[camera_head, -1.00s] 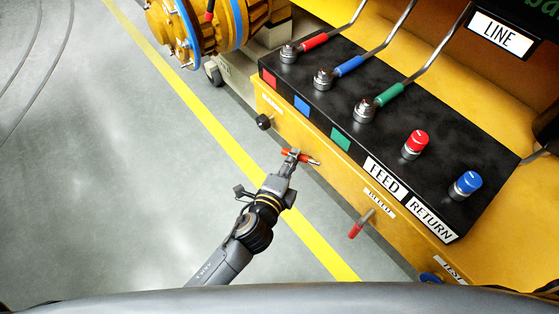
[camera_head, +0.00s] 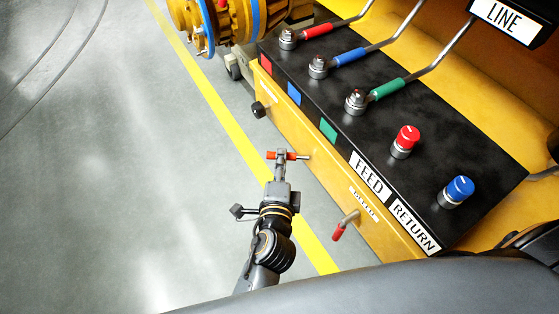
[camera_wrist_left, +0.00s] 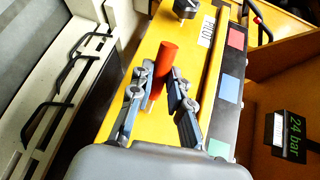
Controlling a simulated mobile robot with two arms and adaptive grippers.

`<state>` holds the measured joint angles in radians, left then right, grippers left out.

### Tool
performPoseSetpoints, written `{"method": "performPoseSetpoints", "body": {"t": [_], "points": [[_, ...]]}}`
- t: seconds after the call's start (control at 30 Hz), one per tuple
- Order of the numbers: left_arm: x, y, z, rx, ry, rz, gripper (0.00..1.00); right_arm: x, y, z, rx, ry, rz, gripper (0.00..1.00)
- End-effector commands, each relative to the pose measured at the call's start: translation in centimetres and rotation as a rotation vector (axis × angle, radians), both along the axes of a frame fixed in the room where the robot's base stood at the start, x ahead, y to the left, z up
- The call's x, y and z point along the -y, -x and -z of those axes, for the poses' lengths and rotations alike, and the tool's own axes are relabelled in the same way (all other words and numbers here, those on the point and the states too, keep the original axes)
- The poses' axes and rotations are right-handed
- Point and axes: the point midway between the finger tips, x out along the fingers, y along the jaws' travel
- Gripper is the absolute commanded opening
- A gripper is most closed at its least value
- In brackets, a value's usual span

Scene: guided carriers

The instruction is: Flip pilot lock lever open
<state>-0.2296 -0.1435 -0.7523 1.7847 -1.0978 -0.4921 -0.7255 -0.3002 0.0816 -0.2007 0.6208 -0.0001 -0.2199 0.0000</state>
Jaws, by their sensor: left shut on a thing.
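The lever with a red handle (camera_head: 270,155) sticks out from the yellow side panel below the black console in the head view. Its metal stem (camera_head: 303,157) joins the panel. My left gripper (camera_head: 281,155) is shut on this lever, its fingers crossing the handle near the stem. In the left wrist view the red handle (camera_wrist_left: 165,65) stands between the two fingers of my left gripper (camera_wrist_left: 160,82), with its free end pointing up the picture. A white label (camera_wrist_left: 207,31) sits near it; its text is too small to read surely. My right gripper is out of view.
A second red-tipped lever (camera_head: 339,231) sits below the BLEED label (camera_head: 364,204). A black knob (camera_head: 258,109) protrudes on the other side. The console (camera_head: 350,120) carries red, blue and green levers, a red knob (camera_head: 405,141) and a blue knob (camera_head: 457,191). Open floor lies left.

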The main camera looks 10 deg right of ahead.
Motion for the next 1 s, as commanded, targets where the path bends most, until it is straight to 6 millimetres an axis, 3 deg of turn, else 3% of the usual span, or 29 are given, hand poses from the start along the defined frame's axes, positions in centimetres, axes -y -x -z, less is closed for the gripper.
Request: {"method": "performPoseSetpoints", "body": {"t": [0.27,0.3,0.4,0.77,1.0], "points": [[0.1,0.1,0.1,-0.001,0.001,0.001,0.0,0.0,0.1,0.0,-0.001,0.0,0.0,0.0],[0.0,0.1,0.1,-0.001,0.001,0.001,0.2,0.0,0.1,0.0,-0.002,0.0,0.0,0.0],[0.0,0.0,0.1,-0.001,0.001,0.001,0.4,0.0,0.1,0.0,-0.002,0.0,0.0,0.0],[-0.1,0.3,0.0,-0.001,0.001,0.001,0.41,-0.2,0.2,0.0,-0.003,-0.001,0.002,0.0],[-1.2,3.9,-0.6,-0.005,0.001,0.002,0.41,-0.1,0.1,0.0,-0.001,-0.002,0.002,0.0]]}}
